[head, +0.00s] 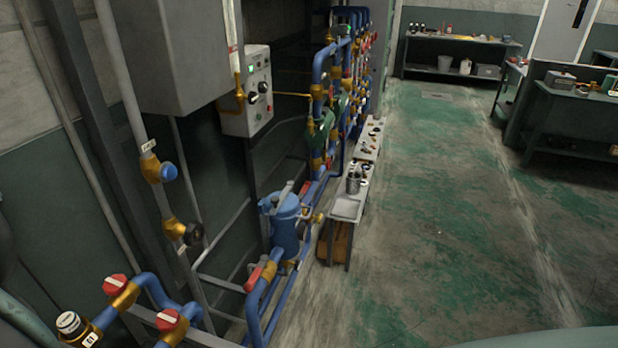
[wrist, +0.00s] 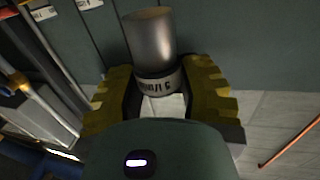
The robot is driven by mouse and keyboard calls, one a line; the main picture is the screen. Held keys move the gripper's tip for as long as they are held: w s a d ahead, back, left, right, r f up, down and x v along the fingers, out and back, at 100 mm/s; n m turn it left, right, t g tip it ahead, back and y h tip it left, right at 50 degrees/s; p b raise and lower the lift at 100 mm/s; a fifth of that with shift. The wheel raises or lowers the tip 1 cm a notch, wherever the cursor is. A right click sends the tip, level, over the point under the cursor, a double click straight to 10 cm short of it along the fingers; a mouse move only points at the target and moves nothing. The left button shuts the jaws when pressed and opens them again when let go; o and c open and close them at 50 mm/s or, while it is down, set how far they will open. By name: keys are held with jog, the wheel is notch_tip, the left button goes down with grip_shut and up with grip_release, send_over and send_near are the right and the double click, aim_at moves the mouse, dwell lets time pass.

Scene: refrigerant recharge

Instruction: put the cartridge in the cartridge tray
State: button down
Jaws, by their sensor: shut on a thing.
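In the wrist view my gripper (wrist: 161,84) has its two yellow ribbed fingers shut on a grey metal cylinder, the cartridge (wrist: 152,45). The cartridge sticks out beyond the fingertips, and a pale band with dark lettering circles its near end. Part of that end is hidden between the fingers. The gripper and cartridge do not show in the head view. In the head view a pale shallow tray (head: 346,208) sits on the near end of a low bench beside the pipes. I cannot tell for certain that it is the cartridge tray.
A small metal canister (head: 353,183) stands just behind the tray. Blue pipes with a blue filter housing (head: 286,222) and red-handled valves line the left wall. A grey control box (head: 247,90) hangs above. Workbenches (head: 458,57) stand at the back. The floor (head: 440,220) to the right is open.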

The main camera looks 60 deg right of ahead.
jog(key=w+d+r+h, duration=0.1)
jog(key=w+d+r, duration=0.5)
jog(key=w+d, duration=0.25)
jog(key=w+d+r, duration=0.6)
jog(key=w+d, duration=0.1)
jog(key=w, duration=0.2)
jog(key=s+r+p, duration=0.3)
jog(key=r+p, duration=1.1)
jog(key=p, duration=0.2)
jog(key=s+r+p, duration=0.3)
jog(key=r+p, duration=1.2)
jog(key=shift+s+d+m+p, duration=0.3)
jog(key=shift+d+p, duration=0.05)
jog(key=shift+d, duration=0.05)
jog(key=shift+f, duration=0.15)
